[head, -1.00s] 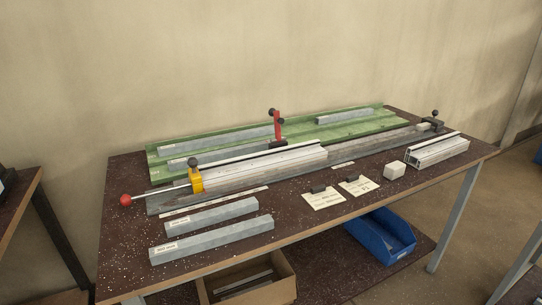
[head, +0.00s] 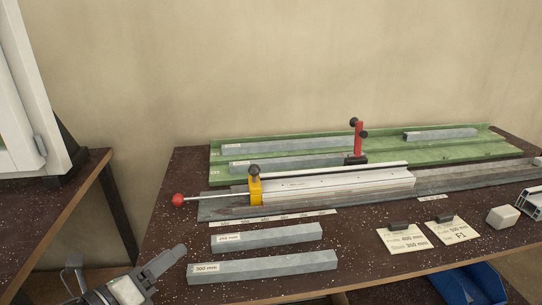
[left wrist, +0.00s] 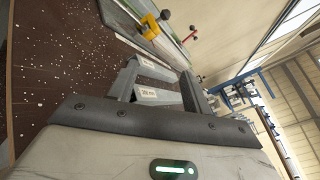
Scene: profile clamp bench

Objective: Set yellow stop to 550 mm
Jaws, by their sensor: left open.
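The yellow stop (head: 254,188) stands upright at the left end of the clamp rail (head: 222,208), with a black knob on top. A rod with a red ball (head: 177,200) reaches out to its left. A pale profile (head: 345,185) lies on the rail to its right. A scale strip (head: 270,221) runs along the front; its numbers are too small to read. My left gripper (head: 127,260) is open and empty at the bottom left, apart from the stop. In the left wrist view the stop (left wrist: 149,27) shows beyond the open fingers (left wrist: 160,72). My right gripper is out of view.
Two grey labelled bars, one farther (head: 267,238) and one nearer (head: 265,267), lie before the rail. A side table (head: 45,215) stands left.

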